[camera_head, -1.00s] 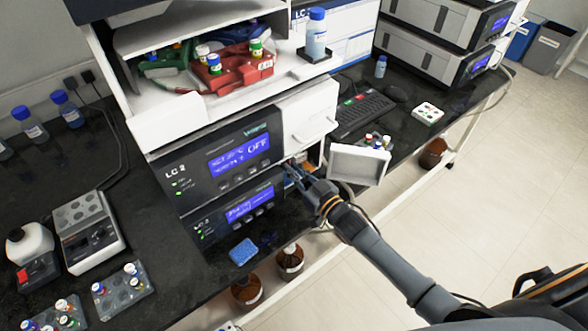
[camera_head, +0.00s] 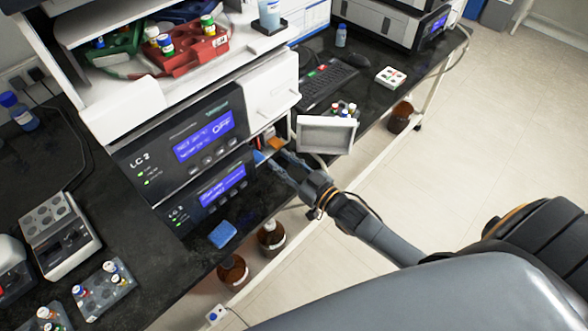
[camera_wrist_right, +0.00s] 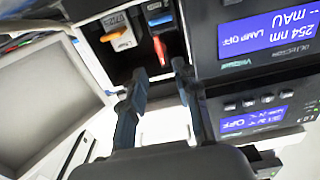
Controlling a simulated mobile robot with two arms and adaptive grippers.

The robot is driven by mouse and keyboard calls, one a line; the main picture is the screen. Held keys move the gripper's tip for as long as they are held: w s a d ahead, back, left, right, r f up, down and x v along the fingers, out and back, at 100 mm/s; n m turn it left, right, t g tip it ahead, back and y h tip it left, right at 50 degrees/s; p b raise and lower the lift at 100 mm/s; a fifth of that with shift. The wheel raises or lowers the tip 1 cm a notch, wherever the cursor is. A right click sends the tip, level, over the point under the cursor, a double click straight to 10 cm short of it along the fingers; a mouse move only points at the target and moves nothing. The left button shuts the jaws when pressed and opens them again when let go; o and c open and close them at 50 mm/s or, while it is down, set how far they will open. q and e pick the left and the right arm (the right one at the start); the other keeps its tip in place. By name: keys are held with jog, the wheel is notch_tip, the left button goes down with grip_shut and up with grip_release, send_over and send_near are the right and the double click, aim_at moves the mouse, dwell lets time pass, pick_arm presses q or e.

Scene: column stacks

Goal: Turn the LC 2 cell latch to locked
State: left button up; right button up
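The LC 2 unit (camera_head: 150,160) is the dark-fronted instrument stack with lit blue displays. Beside its lower module is an open compartment, with a white door (camera_head: 326,134) swung out. In the right wrist view the compartment holds a red lever (camera_wrist_right: 160,50), a blue-topped part (camera_wrist_right: 158,20) and an orange-topped, labelled part (camera_wrist_right: 117,34). The red lever looks like the cell latch; I cannot read its lock marking. My right gripper (camera_head: 270,158) is at the compartment opening. Its fingers (camera_wrist_right: 160,84) are apart, just short of the red lever's tip, with nothing between them. My left gripper is out of view.
A blue sponge (camera_head: 222,235) lies in front of the stack. Brown bottles (camera_head: 271,236) stand below the bench edge. Vial racks (camera_head: 104,288) are at lower left. A keyboard (camera_head: 325,85) lies behind the open door. The floor at right is clear.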

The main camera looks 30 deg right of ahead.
jog(key=shift+v, duration=2.2)
jog(key=s+a+f+m+g+h, duration=0.1)
jog(key=s+g+h, duration=0.2)
jog(key=s+g, duration=0.55)
jog(key=s+f+m+g+h, duration=0.1)
jog(key=s+f+g+h, duration=0.3)
jog(key=s, duration=0.8)
notch_tip(320, 180, down, 23)
jog(key=s+g+y, duration=0.1)
jog(key=s+g, duration=0.1)
jog(key=s+d+f+g, duration=0.1)
jog(key=s+d+f, duration=0.2)
jog(key=s+f, duration=1.4)
